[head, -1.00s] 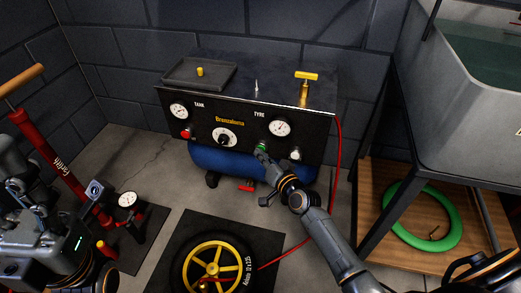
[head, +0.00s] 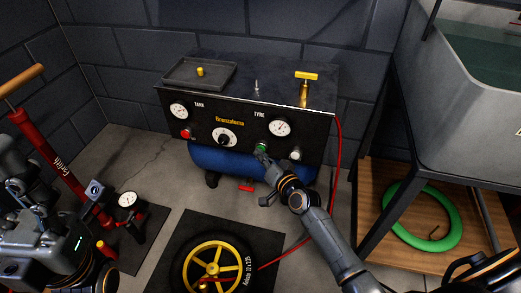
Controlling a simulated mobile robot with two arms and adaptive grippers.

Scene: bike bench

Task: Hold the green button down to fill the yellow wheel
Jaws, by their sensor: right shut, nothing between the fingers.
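The green button (head: 262,147) is on the black front panel (head: 209,141) of the compressor, below the TYRE gauge (head: 280,128). My right gripper (head: 262,155) is shut and empty, its tip at the green button; it partly covers the button, and I cannot tell how far the button is pressed. The yellow wheel (head: 213,266) with its black tyre lies on a dark mat (head: 265,243) in front. A red hose (head: 290,252) runs from the compressor's right side to the wheel. My left arm is at the left edge; its gripper fingers do not show clearly.
A red button (head: 187,134), a knob (head: 224,138), a TANK gauge (head: 178,111) and a white button (head: 295,155) share the panel. A red floor pump (head: 60,165) stands left. A bench with a green tyre (head: 396,231) and a grey water tub (head: 470,105) is right.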

